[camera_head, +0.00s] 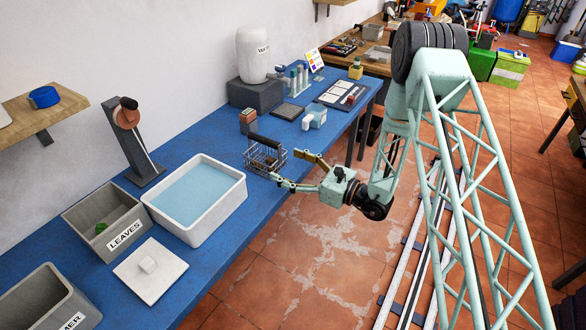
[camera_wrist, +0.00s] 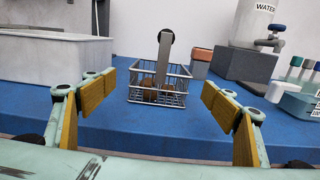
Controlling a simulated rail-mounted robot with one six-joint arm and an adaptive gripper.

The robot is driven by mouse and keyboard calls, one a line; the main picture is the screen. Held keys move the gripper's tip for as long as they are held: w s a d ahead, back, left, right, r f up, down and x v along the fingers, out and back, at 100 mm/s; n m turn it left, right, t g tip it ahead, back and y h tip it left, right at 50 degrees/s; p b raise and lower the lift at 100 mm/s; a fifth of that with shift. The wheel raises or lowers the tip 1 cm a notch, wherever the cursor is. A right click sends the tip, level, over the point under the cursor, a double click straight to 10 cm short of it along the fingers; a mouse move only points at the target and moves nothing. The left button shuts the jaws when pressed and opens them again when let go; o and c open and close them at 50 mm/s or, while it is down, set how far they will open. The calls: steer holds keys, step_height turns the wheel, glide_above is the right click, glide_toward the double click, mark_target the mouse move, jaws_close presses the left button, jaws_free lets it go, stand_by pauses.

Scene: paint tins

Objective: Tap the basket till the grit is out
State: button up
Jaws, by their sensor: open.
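The basket (camera_head: 258,161) is a small wire basket on the blue bench, near its front edge, with a dark upright-set handle. In the wrist view the basket (camera_wrist: 141,92) stands upright ahead, with brownish lumps (camera_wrist: 158,92) inside it. I cannot tell whether any grit is in it. My gripper (camera_head: 298,171) is open, its yellow-padded fingers spread, just to the right of the basket in the head view. In the wrist view my gripper (camera_wrist: 160,105) has its fingers apart on either side of the basket, with the basket beyond the tips. Nothing is between the pads.
A white tub (camera_head: 238,192) of blue water stands left of the basket. A grey LEAVES bin (camera_head: 78,218) and a white square plate (camera_head: 165,280) are nearer. A brick-coloured block (camera_head: 248,121) and a white WATER container (camera_head: 252,52) stand behind. The bench between gripper and basket is clear.

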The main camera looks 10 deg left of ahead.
steer(key=b, duration=0.1)
glide_toward(251, 145)
steer(key=shift+w+a+f, duration=0.2)
steer(key=shift+a+f, duration=0.15)
steer(key=shift+a, duration=0.3)
steer(key=shift+w+a+f, duration=0.25)
steer(key=shift+a+f, duration=0.1)
steer(key=shift+a, duration=0.3)
steer(key=shift+w+a+f, duration=0.2)
steer(key=shift+a+f, duration=0.15)
steer(key=shift+a, duration=0.3)
steer(key=shift+c, duration=0.7)
steer(key=c, duration=0.9)
steer(key=shift+r, duration=1.1)
steer(key=shift+f, duration=1.05)
steer(key=shift+r, duration=1.05)
